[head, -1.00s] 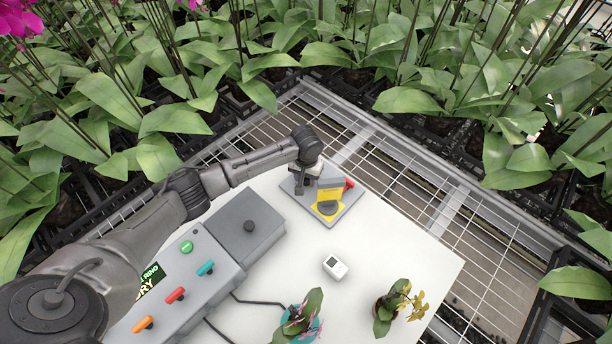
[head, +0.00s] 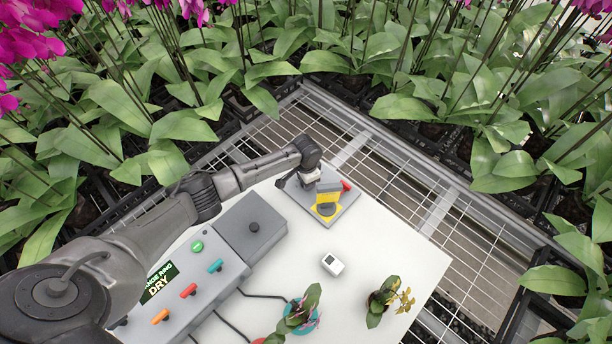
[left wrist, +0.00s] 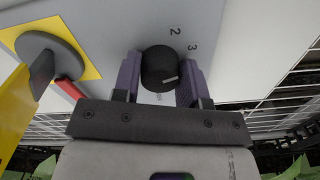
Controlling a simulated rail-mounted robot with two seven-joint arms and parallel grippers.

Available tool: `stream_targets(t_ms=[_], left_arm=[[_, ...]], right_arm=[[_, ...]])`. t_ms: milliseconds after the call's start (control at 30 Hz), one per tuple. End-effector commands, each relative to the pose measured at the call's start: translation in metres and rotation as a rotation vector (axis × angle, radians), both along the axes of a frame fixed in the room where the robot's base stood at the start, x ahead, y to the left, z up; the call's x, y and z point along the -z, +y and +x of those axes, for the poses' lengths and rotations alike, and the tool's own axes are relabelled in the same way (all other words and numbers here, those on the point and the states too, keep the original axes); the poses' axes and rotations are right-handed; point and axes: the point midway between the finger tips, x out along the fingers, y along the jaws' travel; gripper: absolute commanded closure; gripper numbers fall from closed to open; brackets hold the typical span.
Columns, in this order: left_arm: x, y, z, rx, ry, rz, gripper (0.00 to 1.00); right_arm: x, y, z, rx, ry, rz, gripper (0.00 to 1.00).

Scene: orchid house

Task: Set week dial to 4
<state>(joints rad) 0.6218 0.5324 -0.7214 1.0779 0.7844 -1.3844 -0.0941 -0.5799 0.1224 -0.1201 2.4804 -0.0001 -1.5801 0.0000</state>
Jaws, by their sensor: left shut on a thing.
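The week dial is a round black knob (left wrist: 160,68) with a pale pointer mark, on a light grey panel (head: 345,208). The printed numbers 2 and 3 show above and to the right of the knob in the left wrist view. The pointer mark points right, below the 3; other numbers are hidden by my fingers. My left gripper (left wrist: 160,80) has a purple pad on each side of the knob and is shut on it. In the head view, the left gripper (head: 300,183) is at the panel's left side and hides the dial. My right gripper is not in view.
Close to the dial are a yellow part (head: 325,215) with a grey disc and a red piece (head: 346,186). A grey control box (head: 200,268) with coloured handles stands left. A white device (head: 332,265) and two potted orchids (head: 376,308) stand on the white table (head: 408,252).

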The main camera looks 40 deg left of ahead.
Motion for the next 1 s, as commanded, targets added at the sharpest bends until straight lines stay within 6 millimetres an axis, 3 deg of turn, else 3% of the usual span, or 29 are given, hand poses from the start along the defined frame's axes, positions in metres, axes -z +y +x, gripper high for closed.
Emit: stream_targets(t_ms=[500,1000], left_arm=[[-0.001,0.0,0.0,0.45,0.0,-0.002,0.84],[-0.001,-0.001,0.001,0.668,-0.001,-0.001,0.84]], right_arm=[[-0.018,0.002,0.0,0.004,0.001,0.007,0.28],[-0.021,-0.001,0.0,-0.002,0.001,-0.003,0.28]])
